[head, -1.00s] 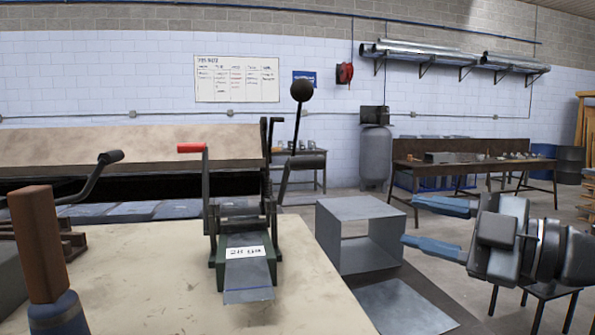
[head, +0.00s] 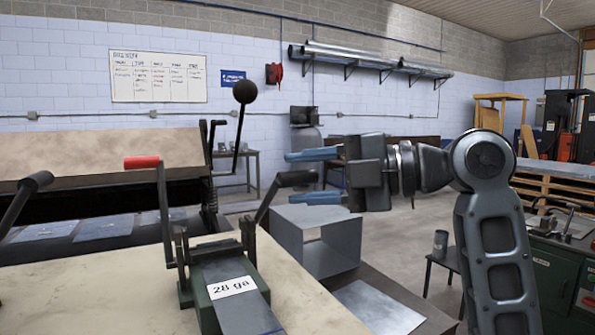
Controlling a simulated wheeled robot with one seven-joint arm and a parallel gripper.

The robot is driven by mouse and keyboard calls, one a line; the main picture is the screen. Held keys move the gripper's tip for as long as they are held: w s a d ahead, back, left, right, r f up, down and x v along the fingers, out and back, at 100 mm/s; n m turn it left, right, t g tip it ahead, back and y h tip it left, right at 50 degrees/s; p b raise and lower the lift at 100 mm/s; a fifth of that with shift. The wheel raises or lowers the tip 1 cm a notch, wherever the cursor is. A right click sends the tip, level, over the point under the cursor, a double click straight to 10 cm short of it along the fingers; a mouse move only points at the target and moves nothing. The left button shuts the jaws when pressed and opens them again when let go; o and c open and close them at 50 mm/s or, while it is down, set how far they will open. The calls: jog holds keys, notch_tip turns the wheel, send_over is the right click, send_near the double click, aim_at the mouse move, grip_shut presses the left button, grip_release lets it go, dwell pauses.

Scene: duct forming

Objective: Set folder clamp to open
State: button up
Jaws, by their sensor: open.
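The folder is probably the large machine with a long tan sheet (head: 85,155) on its sloping top at the left. A tall lever with a black ball knob (head: 244,92) stands nearly upright at its right end and leans slightly right. My gripper (head: 287,178) is open, pointing left, below and right of the knob. The black grip shows between its fingers; contact cannot be told.
The cream bench top (head: 100,285) fills the lower left, with another black-handled lever (head: 25,195) at the left edge. Open floor lies behind the box.

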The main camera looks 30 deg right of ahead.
jog(key=shift+w+a+f, duration=0.15)
jog(key=shift+w+a, duration=0.3)
grip_shut()
dwell(0.4)
